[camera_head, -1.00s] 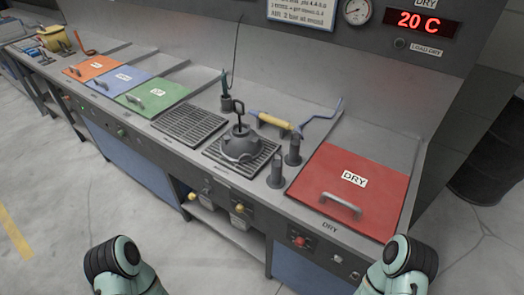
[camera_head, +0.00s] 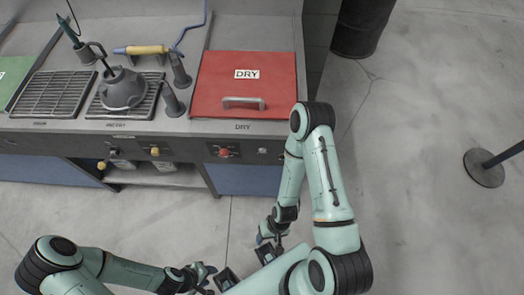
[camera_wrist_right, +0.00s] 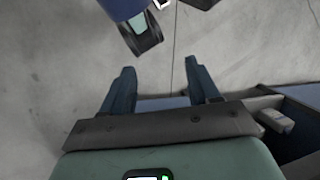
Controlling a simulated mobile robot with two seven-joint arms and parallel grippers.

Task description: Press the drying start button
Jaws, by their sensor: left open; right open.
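The red lid labelled DRY (camera_head: 245,90) is shut on the counter, its handle toward the front. I cannot read which one is the drying start button. My right gripper (camera_head: 268,240) is below and in front of this panel, apart from it. Its two fingers are spread and empty in the right wrist view (camera_wrist_right: 160,68). My left gripper (camera_head: 208,274) is low and left of it, open, with no object seen in it.
Grey grates (camera_head: 52,95) and a dark kettle-like vessel (camera_head: 122,88) are left of the lid. A barrel (camera_head: 360,25) and a post base (camera_head: 484,167) are at right. The floor between is clear.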

